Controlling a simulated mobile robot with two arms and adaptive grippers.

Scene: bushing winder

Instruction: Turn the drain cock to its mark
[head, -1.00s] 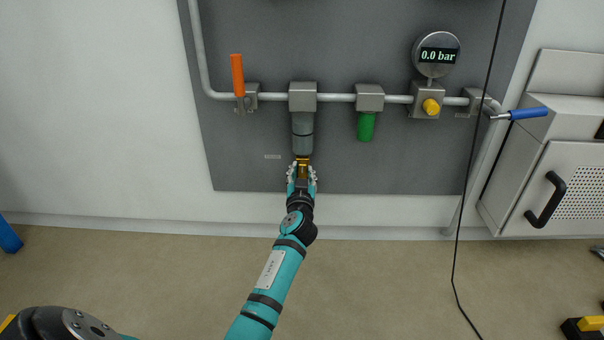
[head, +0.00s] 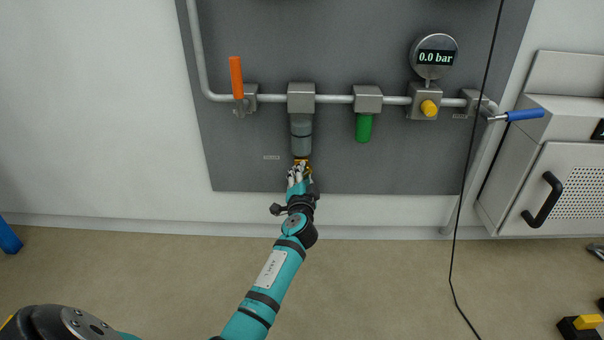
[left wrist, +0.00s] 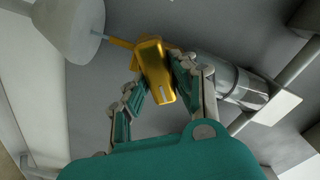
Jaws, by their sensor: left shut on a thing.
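The yellow-brass drain cock (head: 301,160) sits at the bottom of the grey bowl (head: 301,136) that hangs from the pipe. My left gripper (head: 300,174) reaches it from below and is shut on it, so the fingers hide much of it. In the left wrist view the cock (left wrist: 155,70) lies between the two fingers, with a short pale line on its face. A small pale label (head: 271,157) is on the panel left of the cock; its text is too small to read. My right gripper is not in view.
An orange lever (head: 236,78), a green cylinder (head: 364,128), a yellow knob (head: 428,107) and a gauge (head: 436,56) reading 0.0 bar are along the pipe. A blue-handled lever (head: 524,114) is at right. A black cable (head: 465,190) hangs in front. A cabinet (head: 560,185) stands right.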

